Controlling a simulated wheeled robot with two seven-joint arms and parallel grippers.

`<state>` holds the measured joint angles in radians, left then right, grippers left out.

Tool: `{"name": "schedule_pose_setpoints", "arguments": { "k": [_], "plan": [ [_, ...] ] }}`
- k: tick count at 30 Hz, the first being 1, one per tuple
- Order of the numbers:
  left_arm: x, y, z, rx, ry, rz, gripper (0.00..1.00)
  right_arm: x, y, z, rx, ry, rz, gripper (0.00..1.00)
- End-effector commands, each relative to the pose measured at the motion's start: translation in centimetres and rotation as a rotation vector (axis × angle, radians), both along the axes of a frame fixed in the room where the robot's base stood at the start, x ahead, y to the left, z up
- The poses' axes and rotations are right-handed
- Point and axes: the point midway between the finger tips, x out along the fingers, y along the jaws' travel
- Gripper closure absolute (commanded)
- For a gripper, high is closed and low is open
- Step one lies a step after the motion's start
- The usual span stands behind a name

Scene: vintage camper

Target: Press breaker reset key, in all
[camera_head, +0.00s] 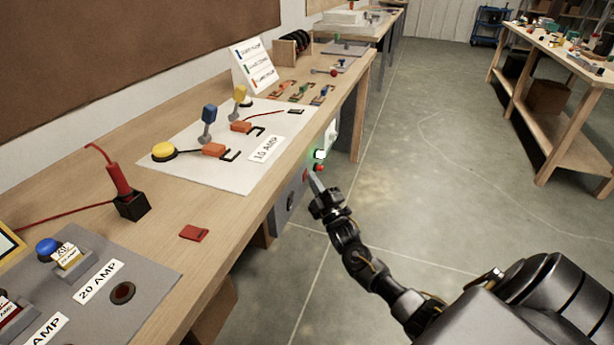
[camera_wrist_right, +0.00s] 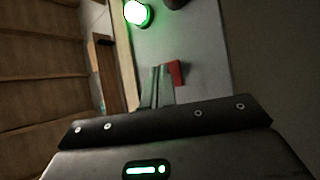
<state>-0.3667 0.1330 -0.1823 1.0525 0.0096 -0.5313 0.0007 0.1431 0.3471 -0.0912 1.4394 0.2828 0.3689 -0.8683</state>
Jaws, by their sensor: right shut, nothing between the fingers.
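A grey panel (camera_head: 290,195) is on the front side of the workbench and carries a red key (camera_head: 306,175). In the right wrist view the red key (camera_wrist_right: 177,73) shows just beside my fingertips. My right gripper (camera_head: 313,178) is shut and empty, with its tips at the panel's face; I cannot tell whether they touch the key. The shut fingers also show in the right wrist view (camera_wrist_right: 158,82). A green-lit button (camera_head: 320,154) is near the key, and it glows at the top of the right wrist view (camera_wrist_right: 137,12). My left gripper is out of view.
The wooden bench (camera_head: 225,235) runs along the left, with a white board (camera_head: 190,170) of switches and a grey plate (camera_head: 150,285) marked 20 AMP on it. A red tag (camera_head: 194,233) lies near its edge.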

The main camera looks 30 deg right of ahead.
Motion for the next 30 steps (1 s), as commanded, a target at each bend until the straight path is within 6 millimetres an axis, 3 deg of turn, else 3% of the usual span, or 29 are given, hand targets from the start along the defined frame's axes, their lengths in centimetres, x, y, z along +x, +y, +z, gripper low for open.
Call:
{"name": "schedule_pose_setpoints", "arguments": {
  "k": [30],
  "plan": [
    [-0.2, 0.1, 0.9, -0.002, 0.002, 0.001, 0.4, -1.6, -1.1, 0.1, 0.0, 0.0, 0.0, 1.0]
  ]
}}
